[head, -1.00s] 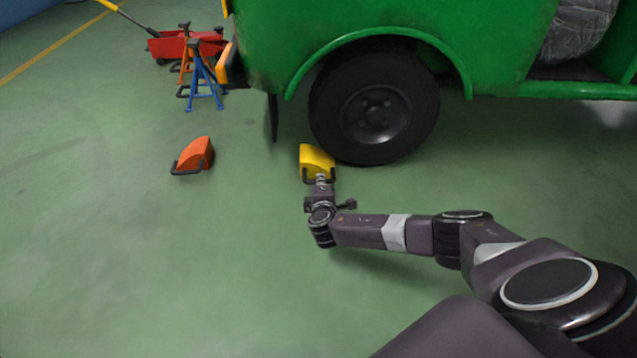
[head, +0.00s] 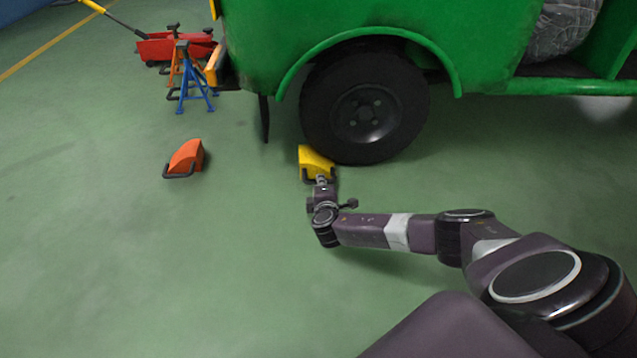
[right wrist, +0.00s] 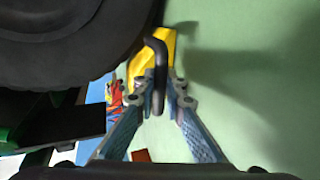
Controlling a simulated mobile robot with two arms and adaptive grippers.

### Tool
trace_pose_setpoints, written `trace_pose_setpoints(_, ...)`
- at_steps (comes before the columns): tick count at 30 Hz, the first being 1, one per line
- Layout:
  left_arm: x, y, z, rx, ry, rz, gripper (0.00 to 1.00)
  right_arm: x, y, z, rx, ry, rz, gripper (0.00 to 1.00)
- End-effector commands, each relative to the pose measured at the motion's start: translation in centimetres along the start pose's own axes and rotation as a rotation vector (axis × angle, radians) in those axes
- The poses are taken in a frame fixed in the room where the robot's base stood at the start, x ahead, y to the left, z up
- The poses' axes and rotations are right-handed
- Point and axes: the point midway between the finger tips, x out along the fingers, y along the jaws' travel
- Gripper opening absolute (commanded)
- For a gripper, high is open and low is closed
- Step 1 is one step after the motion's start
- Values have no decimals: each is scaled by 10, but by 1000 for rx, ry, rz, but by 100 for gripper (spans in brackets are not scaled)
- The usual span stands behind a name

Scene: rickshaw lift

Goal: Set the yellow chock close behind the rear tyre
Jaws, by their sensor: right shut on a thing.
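The yellow chock (head: 316,160) is on the green floor at the left side of the rear tyre (head: 365,108), very close to it in the head view. I cannot tell whether they touch. My right gripper (head: 320,180) is shut on the chock's dark handle. In the right wrist view the gripper (right wrist: 160,92) has its fingers around the black handle, with the yellow chock (right wrist: 160,58) beyond it and the tyre (right wrist: 65,40) at upper left. My left gripper is not in view.
An orange chock (head: 187,157) lies on the floor to the left. Blue (head: 193,85) and orange jack stands and a red trolley jack (head: 165,46) stand farther back. The green vehicle body (head: 260,45) overhangs the tyre. The floor at lower left is clear.

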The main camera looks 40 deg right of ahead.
Motion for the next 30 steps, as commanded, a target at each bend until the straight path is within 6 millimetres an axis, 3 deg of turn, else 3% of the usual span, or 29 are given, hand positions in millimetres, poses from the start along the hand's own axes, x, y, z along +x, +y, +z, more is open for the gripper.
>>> trace_pose_setpoints(9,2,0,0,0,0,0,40,0,0,9,-1,-2,1,0)
trace_pose_setpoints(10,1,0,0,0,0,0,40,0,0,9,-1,-2,1,12)
trace_pose_setpoints(15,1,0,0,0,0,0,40,0,0,9,-1,-2,1,31)
trace_pose_setpoints(30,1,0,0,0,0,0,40,0,-1,8,-1,0,-1,35)
